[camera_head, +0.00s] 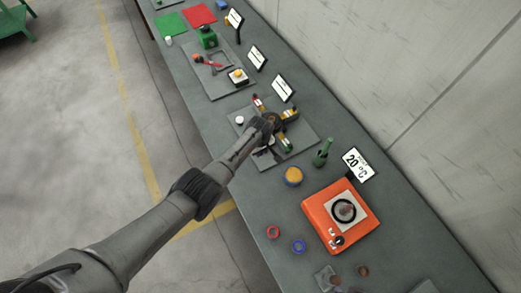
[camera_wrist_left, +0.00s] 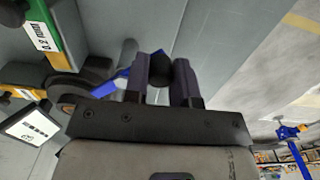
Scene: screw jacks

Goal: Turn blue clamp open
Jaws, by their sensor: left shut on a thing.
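The blue clamp (camera_wrist_left: 112,86) shows in the left wrist view as a bright blue arm reaching toward my fingers, partly hidden behind them. My left gripper (camera_wrist_left: 166,68) has its two dark fingers on either side of a dark round knob (camera_wrist_left: 162,63), with blue beside it. The gripper is shut on this part of the clamp. In the head view my left arm reaches down over the grey board with the jacks, and its wrist hides the clamp and most of the gripper (camera_head: 268,146). My right gripper is in neither view.
Labelled green and yellow blocks (camera_wrist_left: 58,35) stand near the gripper in the wrist view. On the bench, a green bottle (camera_head: 322,153), a yellow-topped jar (camera_head: 293,176) and an orange hotplate (camera_head: 318,212) stand to the right of the board (camera_head: 303,135). Signs line the back.

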